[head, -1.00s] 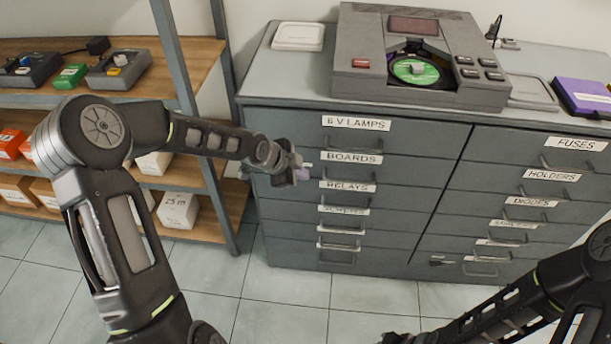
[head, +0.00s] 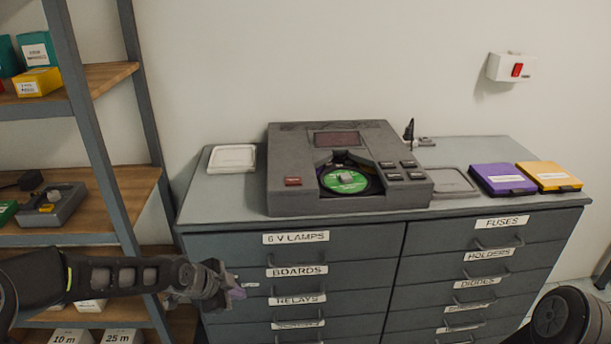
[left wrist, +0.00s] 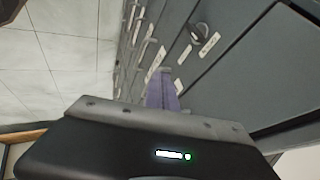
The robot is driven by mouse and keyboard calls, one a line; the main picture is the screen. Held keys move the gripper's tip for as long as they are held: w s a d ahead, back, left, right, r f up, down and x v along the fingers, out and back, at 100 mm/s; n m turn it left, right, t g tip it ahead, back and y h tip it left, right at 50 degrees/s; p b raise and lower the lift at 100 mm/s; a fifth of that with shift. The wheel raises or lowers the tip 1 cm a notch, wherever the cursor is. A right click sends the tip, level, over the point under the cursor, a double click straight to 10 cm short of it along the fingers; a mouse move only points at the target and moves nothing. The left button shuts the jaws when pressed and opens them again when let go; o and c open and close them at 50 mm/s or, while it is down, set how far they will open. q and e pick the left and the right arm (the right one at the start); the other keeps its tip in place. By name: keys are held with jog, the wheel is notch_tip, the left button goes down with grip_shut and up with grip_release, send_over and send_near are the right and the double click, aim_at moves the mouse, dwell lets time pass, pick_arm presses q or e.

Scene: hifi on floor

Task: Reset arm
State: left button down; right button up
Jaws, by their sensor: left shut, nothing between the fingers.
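My left gripper (head: 236,291) comes in from the left, in front of the upper left drawers of the grey cabinet (head: 366,250). Its fingers are shut with nothing between them. In the left wrist view the purple fingers (left wrist: 161,92) lie together, with the labelled drawer fronts beyond them; I cannot tell whether they touch the cabinet. Part of my right arm shows at the lower right of the head view, but its gripper is out of view.
A grey disc player (head: 290,197) with a green disc (head: 343,181) stands on the cabinet. Purple (head: 503,178) and yellow (head: 549,176) cases lie to its right, a pale square case (head: 232,158) to its left. A shelf unit (head: 88,150) stands left. A red switch (head: 517,70) is on the wall.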

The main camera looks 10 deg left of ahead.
pick_arm(q)
jog(key=s+d+f+n+g+h, duration=0.1)
jog(key=s+d+f+n, duration=0.5)
jog(key=f+n, duration=0.2)
jog(key=s+d+f+n+g, duration=0.1)
jog(key=s+d+f+n, duration=0.45)
jog(key=f+n, duration=0.25)
jog(key=s+d+f+g, duration=0.2)
jog(key=s+d+f, duration=0.1)
jog(key=s, duration=0.5)
jog(key=s+d+f+g, duration=0.2)
jog(key=s+d+f, duration=0.2)
jog(key=s, duration=0.5)
jog(key=shift+d+f, duration=0.2)
jog(key=shift+f, duration=0.05)
jog(key=c, duration=2.2)
grip_release()
jog(key=shift+w, duration=0.1)
